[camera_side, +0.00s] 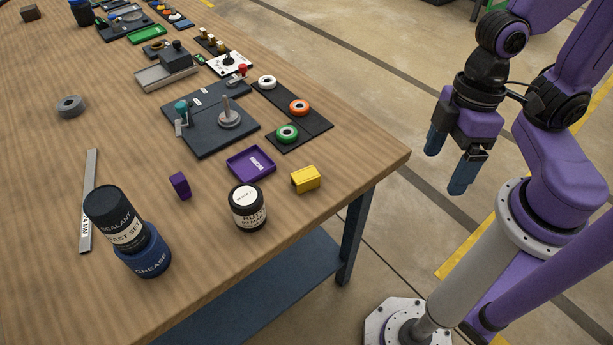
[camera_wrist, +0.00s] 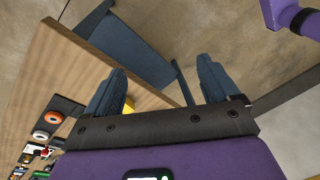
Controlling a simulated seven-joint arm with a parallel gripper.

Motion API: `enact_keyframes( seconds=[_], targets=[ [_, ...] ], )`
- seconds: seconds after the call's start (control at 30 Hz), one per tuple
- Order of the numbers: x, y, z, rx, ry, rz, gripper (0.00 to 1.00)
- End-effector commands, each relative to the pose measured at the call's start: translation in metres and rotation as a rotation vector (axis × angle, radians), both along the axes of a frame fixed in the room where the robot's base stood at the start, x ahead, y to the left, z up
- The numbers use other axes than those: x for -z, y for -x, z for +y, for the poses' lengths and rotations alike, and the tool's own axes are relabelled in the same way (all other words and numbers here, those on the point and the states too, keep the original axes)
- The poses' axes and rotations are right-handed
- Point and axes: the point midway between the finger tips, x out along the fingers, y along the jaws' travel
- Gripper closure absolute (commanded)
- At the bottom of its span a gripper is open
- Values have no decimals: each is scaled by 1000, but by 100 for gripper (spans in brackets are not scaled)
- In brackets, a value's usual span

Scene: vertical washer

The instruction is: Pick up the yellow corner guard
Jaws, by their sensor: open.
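The yellow corner guard (camera_side: 305,179) lies on the wooden table near its right front edge, just right of a black jar. In the wrist view only a bit of yellow (camera_wrist: 129,104) shows beside the left finger; the rest is hidden behind the finger. My gripper (camera_side: 447,165) is open and empty. It hangs beyond the table's right edge, over the floor and to the right of the corner guard. In the wrist view both blue fingers of my gripper (camera_wrist: 165,85) stand wide apart.
The black jar (camera_side: 248,207) and a purple tray (camera_side: 251,164) stand close to the guard. A purple block (camera_side: 180,186), stacked sealant and grease containers (camera_side: 127,230) and a dark fixture plate (camera_side: 208,118) are farther left. Bare table (camera_side: 350,150) lies right of the guard.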

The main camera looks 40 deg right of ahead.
Motion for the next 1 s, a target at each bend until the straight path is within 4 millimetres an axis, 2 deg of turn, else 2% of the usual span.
enact_keyframes(
  seconds=[0.03, 0.2, 0.4, 0.5, 0.6, 0.73, 0.87, 1.0],
  targets=[
    [9, 1, 21, 35, -29, 28, 12],
    [35, -3, 91, 230, -139, 84, 12],
    [70, -19, 153, 500, -214, 52, 12],
    [90, -30, 174, 640, -235, -9, 12],
    [108, -42, 186, 772, -247, -102, 12],
    [128, -59, 190, 926, -258, -270, 12],
    [138, -73, 182, 1048, -270, -487, 12],
    [134, -82, 165, 1129, -290, -749, 12]
  ],
)
